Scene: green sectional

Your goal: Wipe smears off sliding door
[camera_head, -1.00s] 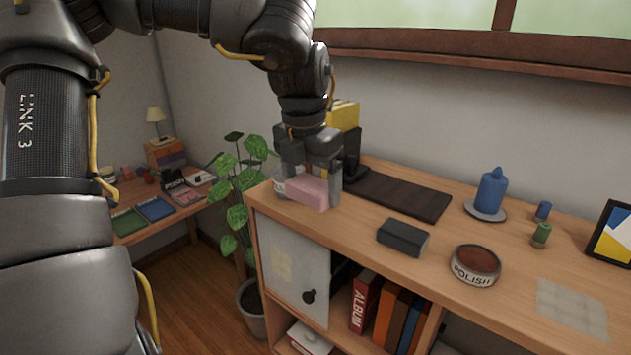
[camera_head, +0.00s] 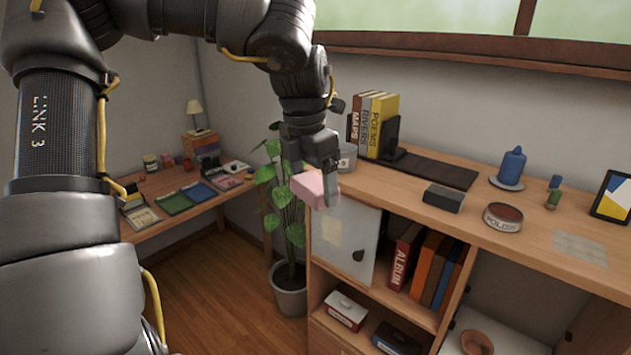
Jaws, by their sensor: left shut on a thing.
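My left gripper (camera_head: 322,190) is shut on a pink block, which looks like a sponge (camera_head: 309,188). It holds the sponge just off the front left corner of the wooden cabinet top, above the sliding door. The white sliding door (camera_head: 362,247) covers the left part of the cabinet front and has a dark round pull. A pale yellowish smear (camera_head: 331,233) shows on the door's upper left. My right gripper is not in view.
On the cabinet top (camera_head: 400,200) stand upright books (camera_head: 376,125), a dark block (camera_head: 443,198), a polish tin (camera_head: 502,216) and a blue candle (camera_head: 510,167). A potted plant (camera_head: 288,290) stands left of the cabinet. A desk (camera_head: 165,185) is further left.

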